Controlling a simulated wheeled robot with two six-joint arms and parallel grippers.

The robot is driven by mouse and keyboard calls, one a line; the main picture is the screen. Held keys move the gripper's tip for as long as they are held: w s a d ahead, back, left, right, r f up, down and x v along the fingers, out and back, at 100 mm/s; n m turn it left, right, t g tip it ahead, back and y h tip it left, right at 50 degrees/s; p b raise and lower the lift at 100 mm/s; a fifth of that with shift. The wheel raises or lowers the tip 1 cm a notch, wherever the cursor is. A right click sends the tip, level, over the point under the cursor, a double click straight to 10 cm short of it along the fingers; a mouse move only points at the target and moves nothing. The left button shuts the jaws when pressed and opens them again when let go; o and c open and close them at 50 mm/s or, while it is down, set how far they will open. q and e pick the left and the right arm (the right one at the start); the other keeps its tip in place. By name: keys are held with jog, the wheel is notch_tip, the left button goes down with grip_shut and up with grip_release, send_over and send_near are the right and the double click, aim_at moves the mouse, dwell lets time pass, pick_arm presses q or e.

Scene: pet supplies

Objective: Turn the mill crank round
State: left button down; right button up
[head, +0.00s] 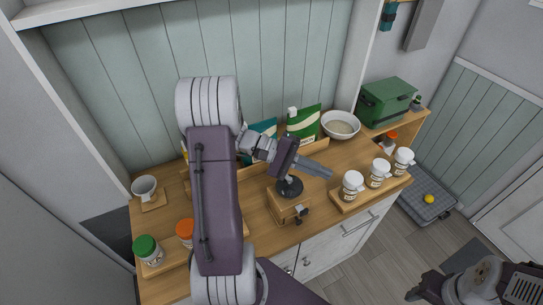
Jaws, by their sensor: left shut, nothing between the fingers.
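The mill (289,207) stands on the wooden counter, with a wooden body, a dark round top and a small knob on its front. My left arm reaches over the counter from the left. My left gripper (322,171) is shut and empty, just above the mill's top and pointing right. The mill's crank cannot be made out; the gripper covers part of the area above the mill. Whether the gripper touches the mill is unclear. My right gripper (416,293) is low at the right, away from the counter, and its finger opening cannot be judged.
White-lidded jars (353,186) stand on a board right of the mill. A bowl (340,125), a green box (387,102) and a green bag (303,122) stand behind. A mug (145,188) and a green-lidded jar (147,250) are at the left.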

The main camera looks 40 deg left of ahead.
pick_arm(q)
jog(key=s+a+m+g+y, duration=0.1)
jog(key=a+m, duration=0.1)
jog(key=m, duration=0.2)
jog(key=s+a+f+m+y, duration=0.1)
jog(key=a+m+y, duration=0.1)
jog(key=a+m, duration=0.1)
jog(key=s+a+m+g+y, duration=0.1)
jog(key=a+m, duration=0.2)
jog(key=m, duration=0.2)
jog(key=shift+a+f+g+y+b, duration=0.1)
jog(key=shift+f+g+y+b, duration=0.2)
jog(key=shift+b, duration=0.05)
jog(key=s+a+r+m+t+y+b, duration=0.1)
jog(key=s+a+r+m+y, duration=0.15)
jog(key=a, duration=0.45)
jog(key=s+a+r+m+y, duration=0.2)
jog(key=a+r+y, duration=0.2)
jog(key=a, duration=0.3)
jog(key=w+d+f+p, duration=0.1)
jog(key=w+d+f, duration=0.4)
jog(key=f, duration=0.4)
jog(key=shift+w+d+f, duration=0.3)
jog(key=shift+w, duration=0.3)
pick_arm(e)
jog(key=shift+s+a+f, duration=0.1)
jog(key=shift+a+f, duration=0.2)
jog(key=shift+a, duration=0.2)
pick_arm(q)
jog(key=shift+w, duration=0.1)
